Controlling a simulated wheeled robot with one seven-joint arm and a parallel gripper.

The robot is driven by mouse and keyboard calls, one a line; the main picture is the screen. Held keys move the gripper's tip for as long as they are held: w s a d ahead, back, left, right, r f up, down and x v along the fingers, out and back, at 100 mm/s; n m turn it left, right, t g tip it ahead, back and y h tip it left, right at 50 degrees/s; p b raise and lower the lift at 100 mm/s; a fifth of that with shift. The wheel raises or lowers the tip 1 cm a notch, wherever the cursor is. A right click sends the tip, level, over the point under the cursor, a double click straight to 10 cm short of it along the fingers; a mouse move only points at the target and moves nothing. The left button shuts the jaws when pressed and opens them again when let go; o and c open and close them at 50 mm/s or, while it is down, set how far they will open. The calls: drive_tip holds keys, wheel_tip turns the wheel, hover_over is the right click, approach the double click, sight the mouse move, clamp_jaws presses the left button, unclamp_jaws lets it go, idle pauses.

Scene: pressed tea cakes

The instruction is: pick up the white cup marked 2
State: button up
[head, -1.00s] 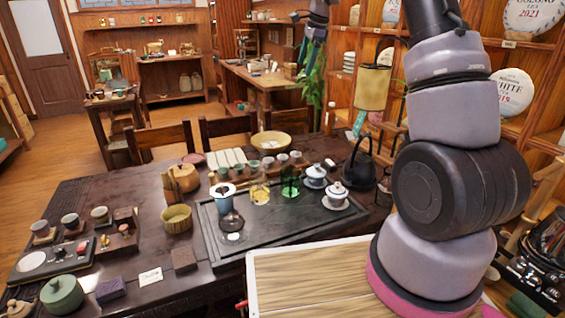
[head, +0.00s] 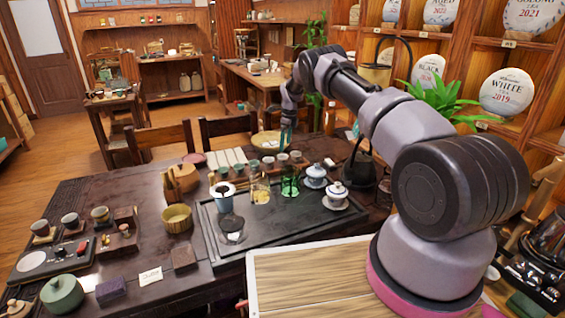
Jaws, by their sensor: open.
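Small cups stand in a row (head: 268,162) at the far side of the dark tea table (head: 70,195). Several more cups (head: 70,220) stand on the left, some on small wooden blocks. The cups are too small in this view for me to read any number, so I cannot tell which is the white cup marked 2. My gripper (head: 287,134) points down, small and far off, above the right end of the far row. It is open, and no cup shows in it.
Near the gripper are a green glass pitcher (head: 290,186), two lidded white-and-blue bowls (head: 336,192), a dark kettle (head: 360,168) and a round woven tray (head: 265,140). A black tea tray (head: 290,228) lies in front. Chairs stand behind the table.

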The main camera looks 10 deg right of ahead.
sight(283, 156)
drive_tip(key=f, duration=0.5)
drive_tip(key=a+f, duration=0.1)
drive_tip(key=f, duration=0.2)
drive_tip(key=shift+w, duration=0.4)
drive_tip(key=c, duration=1.4)
